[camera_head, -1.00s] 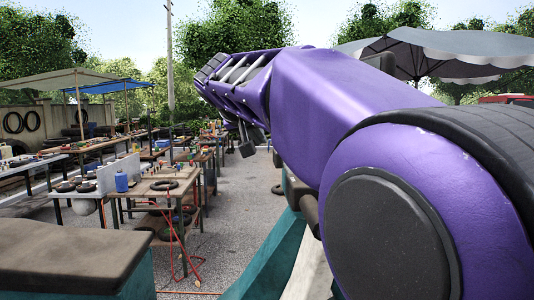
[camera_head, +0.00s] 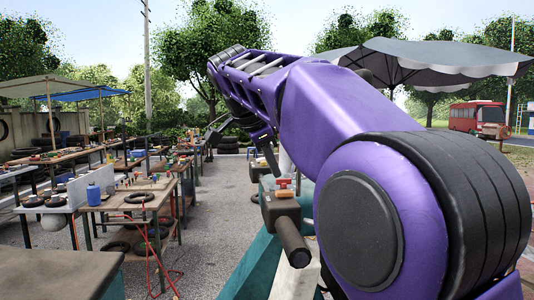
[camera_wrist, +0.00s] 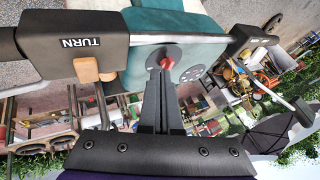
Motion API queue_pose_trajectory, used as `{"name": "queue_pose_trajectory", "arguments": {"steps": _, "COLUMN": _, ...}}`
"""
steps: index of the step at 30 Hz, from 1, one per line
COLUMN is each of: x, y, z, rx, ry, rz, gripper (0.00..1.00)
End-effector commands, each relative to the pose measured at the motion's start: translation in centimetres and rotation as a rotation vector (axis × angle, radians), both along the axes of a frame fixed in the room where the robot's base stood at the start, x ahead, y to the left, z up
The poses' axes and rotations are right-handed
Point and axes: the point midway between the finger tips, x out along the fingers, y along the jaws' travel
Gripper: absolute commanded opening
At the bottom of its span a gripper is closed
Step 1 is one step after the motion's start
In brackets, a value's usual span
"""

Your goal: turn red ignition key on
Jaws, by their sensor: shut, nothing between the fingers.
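The red ignition key (camera_wrist: 167,63) sits on a teal panel (camera_wrist: 195,48) in the wrist view, beside a round grey dial with holes. My gripper (camera_wrist: 162,70) points at the panel with its dark fingers together and empty. Its fingertips overlap the key in the picture, and part of the key is hidden behind them. I cannot tell whether they touch it. In the head view my purple arm reaches forward, and the key cannot be made out there.
A dark handlebar grip (camera_head: 290,240) shows in the head view beside my arm. A workbench (camera_head: 130,203) with tyres stands to the left. Open gravel lies between.

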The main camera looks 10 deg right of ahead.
Motion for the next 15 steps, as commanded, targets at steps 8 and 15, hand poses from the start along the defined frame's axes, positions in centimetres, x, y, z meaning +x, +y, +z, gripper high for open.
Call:
{"name": "queue_pose_trajectory", "arguments": {"steps": 8, "x": 1.5, "y": -1.2, "z": -2.5, "rx": 0.000, "ry": 0.001, "rz": 0.000, "gripper": 0.00}}
{"name": "queue_pose_trajectory", "arguments": {"steps": 15, "x": 1.6, "y": -1.3, "z": -2.8, "rx": 0.000, "ry": 0.000, "rz": 0.001, "gripper": 0.00}}
